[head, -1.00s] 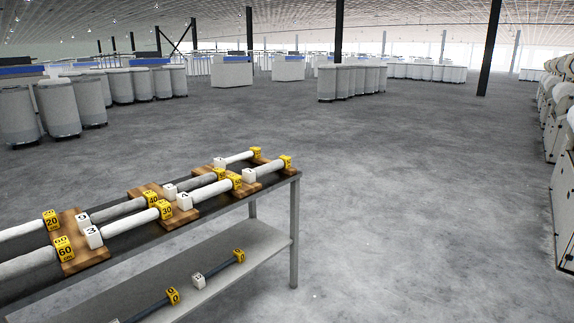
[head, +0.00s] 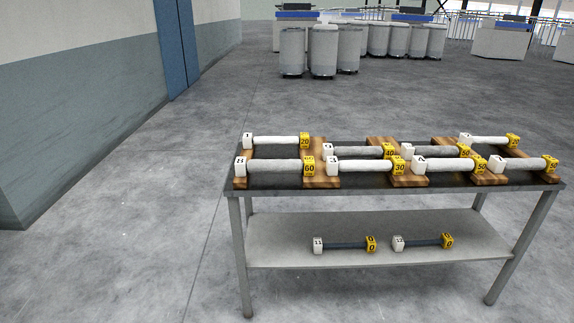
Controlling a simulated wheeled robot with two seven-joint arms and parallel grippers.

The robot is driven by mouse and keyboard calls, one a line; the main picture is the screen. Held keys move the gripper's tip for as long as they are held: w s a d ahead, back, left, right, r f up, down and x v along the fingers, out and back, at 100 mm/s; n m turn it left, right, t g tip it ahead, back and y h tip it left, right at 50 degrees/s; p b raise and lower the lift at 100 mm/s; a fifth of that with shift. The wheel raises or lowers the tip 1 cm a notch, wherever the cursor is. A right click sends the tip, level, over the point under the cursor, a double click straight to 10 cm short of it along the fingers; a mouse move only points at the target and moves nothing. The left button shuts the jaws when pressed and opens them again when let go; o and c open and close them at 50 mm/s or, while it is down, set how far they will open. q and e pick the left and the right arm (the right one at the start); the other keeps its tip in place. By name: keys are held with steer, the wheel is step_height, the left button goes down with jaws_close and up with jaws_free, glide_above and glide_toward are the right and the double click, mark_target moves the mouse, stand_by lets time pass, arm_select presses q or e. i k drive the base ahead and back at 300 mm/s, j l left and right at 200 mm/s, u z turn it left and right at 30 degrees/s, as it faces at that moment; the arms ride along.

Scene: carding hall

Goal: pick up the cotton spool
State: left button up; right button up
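Several cotton spools lie on wooden supports on top of a metal table, each with a white numbered cube at its left end and a yellow numbered cube at its right. In front are a grey spool (head: 274,166) with yellow 60, a white spool (head: 365,166) with yellow 30, and white spools (head: 449,165) and (head: 524,163) further right. Behind are a white spool (head: 277,141) with yellow 20, a grey spool (head: 358,152), another grey spool (head: 432,152) and a white spool (head: 489,141). Which one the task means is not shown. Neither gripper is in view.
The table (head: 400,187) stands at centre right. Its lower shelf (head: 290,227) holds two thin dark spools (head: 345,245) and (head: 422,243). A wall (head: 90,110) with a blue door (head: 176,45) is at left. Grey cans (head: 322,52) stand behind. Floor left of the table is clear.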

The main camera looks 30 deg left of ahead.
mark_target(293, 166)
steer(key=u, duration=0.8)
steer(key=i+l+u, duration=0.5)
steer(key=u, duration=0.15)
steer(key=i+l+u, duration=0.3)
steer(key=l, duration=0.15)
steer(key=l+u, duration=0.35)
